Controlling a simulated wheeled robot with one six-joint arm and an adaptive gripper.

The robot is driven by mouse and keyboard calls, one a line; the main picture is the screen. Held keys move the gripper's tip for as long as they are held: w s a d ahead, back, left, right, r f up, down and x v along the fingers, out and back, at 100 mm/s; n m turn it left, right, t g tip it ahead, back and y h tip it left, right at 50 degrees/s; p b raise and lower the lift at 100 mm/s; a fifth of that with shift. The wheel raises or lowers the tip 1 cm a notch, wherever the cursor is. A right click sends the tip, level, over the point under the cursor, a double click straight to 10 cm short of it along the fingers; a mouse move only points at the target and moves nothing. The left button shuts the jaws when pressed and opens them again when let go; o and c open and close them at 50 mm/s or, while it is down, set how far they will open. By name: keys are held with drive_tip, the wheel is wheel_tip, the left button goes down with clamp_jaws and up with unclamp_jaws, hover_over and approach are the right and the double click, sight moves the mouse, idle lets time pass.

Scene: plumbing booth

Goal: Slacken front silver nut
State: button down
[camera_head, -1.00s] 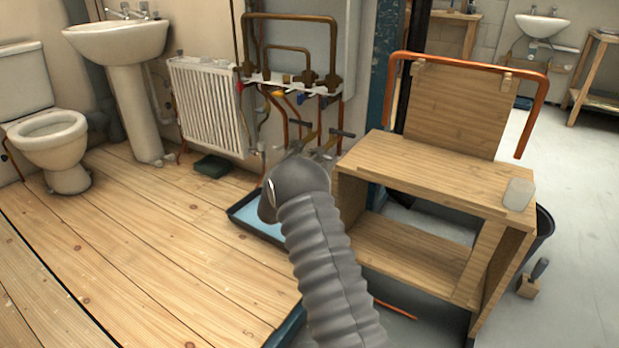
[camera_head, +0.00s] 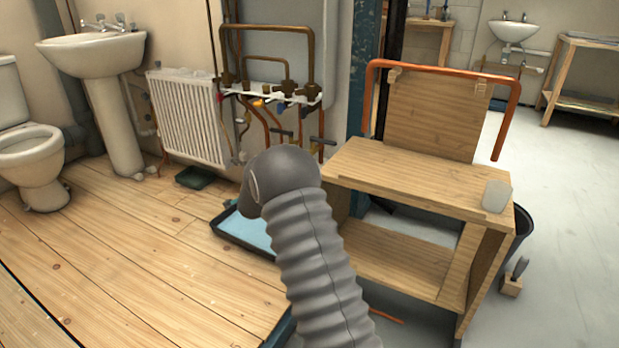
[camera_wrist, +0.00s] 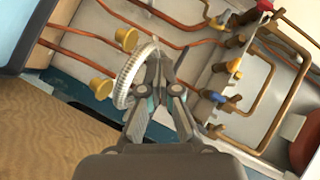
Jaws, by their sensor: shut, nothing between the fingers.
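In the wrist view my gripper (camera_wrist: 160,62) is shut and empty, its fingertips close together in front of the pipework. A silver-white ribbed ring (camera_wrist: 128,82) is just left of the fingers; I cannot tell whether it touches them or is the front silver nut. Two yellow brass knobs (camera_wrist: 127,38) stand left of the ring. No other silver nut can be made out clearly. In the head view my ribbed grey arm hides the gripper and part of the lower pipework; the copper pipes and valves (camera_head: 270,90) show on the wall behind it.
A wooden bench (camera_head: 415,175) with a bent copper pipe (camera_head: 440,68) stands to the right of my arm. A blue tray (camera_head: 240,230) lies on the floor to its left. A white radiator (camera_head: 188,115) is beside the pipework. The wooden floor at left is open.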

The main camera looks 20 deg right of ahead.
drive_tip(key=s+a+f+n+g+y, duration=0.2)
drive_tip(key=a+f+n+g, duration=0.1)
drive_tip(key=f+n, duration=0.45)
drive_tip(key=s+a+f+n+g+y, duration=0.1)
drive_tip(key=a+f+n+g+y, duration=0.15)
drive_tip(key=f+n, duration=0.45)
drive_tip(key=s+d+f+n+g+h+p, duration=0.2)
drive_tip(key=s+d+f+n+g+h, duration=0.5)
drive_tip(key=d+f+n, duration=0.5)
drive_tip(key=d+r+n+t+h, duration=0.3)
drive_tip(key=d+r+n+h, duration=0.2)
drive_tip(key=d, duration=0.2)
drive_tip(key=w+r+n+t+h, duration=0.5)
drive_tip(key=w+r+n+t, duration=0.1)
drive_tip(key=r+n+t, duration=0.3)
drive_tip(key=w+d+r+g, duration=0.1)
drive_tip(key=w+d+r, duration=0.4)
drive_tip(key=d+r, duration=0.2)
drive_tip(key=shift+w+d+r, duration=0.25)
drive_tip(key=shift+w+d, duration=0.05)
drive_tip(key=shift+w, duration=0.05)
